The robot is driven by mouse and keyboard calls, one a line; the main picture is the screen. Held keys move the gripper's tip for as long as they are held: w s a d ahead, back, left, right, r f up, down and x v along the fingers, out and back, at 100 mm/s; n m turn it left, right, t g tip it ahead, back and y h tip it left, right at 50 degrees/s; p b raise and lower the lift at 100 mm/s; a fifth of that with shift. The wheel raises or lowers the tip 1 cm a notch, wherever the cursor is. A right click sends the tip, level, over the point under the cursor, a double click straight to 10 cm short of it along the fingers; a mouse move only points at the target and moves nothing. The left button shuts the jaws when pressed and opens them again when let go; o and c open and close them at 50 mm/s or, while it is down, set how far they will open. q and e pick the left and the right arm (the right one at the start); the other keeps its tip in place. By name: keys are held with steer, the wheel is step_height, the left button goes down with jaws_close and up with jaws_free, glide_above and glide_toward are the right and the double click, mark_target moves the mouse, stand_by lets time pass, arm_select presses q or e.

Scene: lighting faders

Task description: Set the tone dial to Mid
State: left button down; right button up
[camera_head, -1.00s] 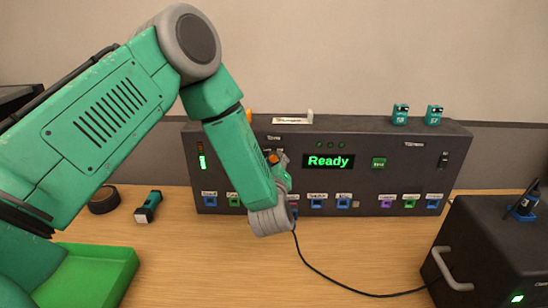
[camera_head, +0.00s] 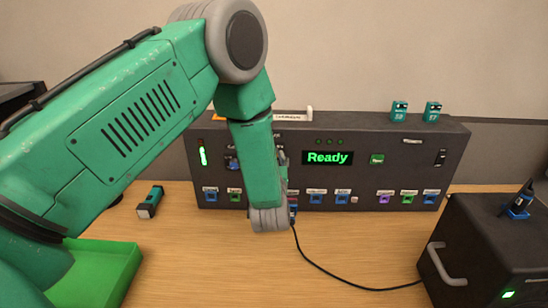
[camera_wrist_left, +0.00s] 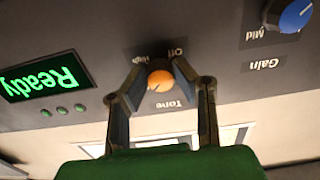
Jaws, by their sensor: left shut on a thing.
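The tone dial (camera_wrist_left: 160,81) is a round orange knob with a pale pointer mark, on the dark panel in the left wrist view, which sees the panel upside down. The word Tone stands beside it; an Off label and a partly covered label lie at its other side. My left gripper (camera_wrist_left: 159,64) is shut on the dial, one finger at each side. In the head view my green left arm (camera_head: 262,165) hangs in front of the console (camera_head: 330,140) and hides the dial. My right gripper is not in view.
A blue Gain knob (camera_wrist_left: 296,15) sits beside the tone dial. The console display (camera_head: 328,157) reads Ready. Coloured sockets line its lower edge. A black cable (camera_head: 330,275) runs to a dark box (camera_head: 490,245) at right. A green tray (camera_head: 105,275) lies at left.

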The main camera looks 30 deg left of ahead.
arm_select(q)
steer(key=shift+s+d+f, duration=0.1)
steer(key=shift+f, duration=0.25)
steer(key=c, duration=1.3)
jaws_free()
steer(key=shift+r, duration=0.15)
steer(key=v, duration=1.1)
steer(key=shift+s+d, duration=0.15)
steer(key=shift+s, duration=0.15)
